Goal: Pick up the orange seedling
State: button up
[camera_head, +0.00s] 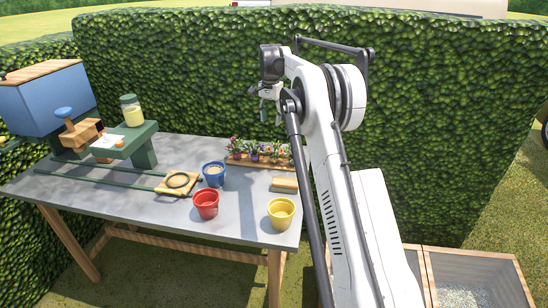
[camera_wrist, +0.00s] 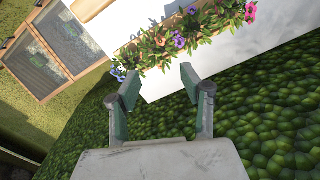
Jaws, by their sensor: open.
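A row of flowering seedlings (camera_head: 258,150) stands in a wooden tray (camera_head: 262,165) at the back right of the grey table. They also show in the wrist view (camera_wrist: 180,38), with purple, pink and reddish blossoms above green leaves. In the head view my gripper (camera_head: 268,92) is raised in front of the hedge, higher than the seedlings.
Blue (camera_head: 214,174), red (camera_head: 206,204) and yellow (camera_head: 281,213) pots stand on the table (camera_head: 120,200). A tan block (camera_head: 285,184) lies near the tray. A green stand (camera_head: 145,150) with a jar (camera_head: 131,111) is at left. A hedge (camera_head: 190,70) rises behind; wooden bins (camera_head: 480,255) stand right.

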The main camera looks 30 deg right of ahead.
aim_at(274, 149)
jog(key=shift+m, duration=0.3)
jog(key=f, duration=0.5)
jog(key=d+f, duration=0.1)
jog(key=f, duration=1)
jog(key=shift+w+d, duration=0.3)
jog(key=shift+w, duration=0.05)
jog(key=shift+c, duration=0.5)
grip_shut()
jog(key=shift+r, duration=0.1)
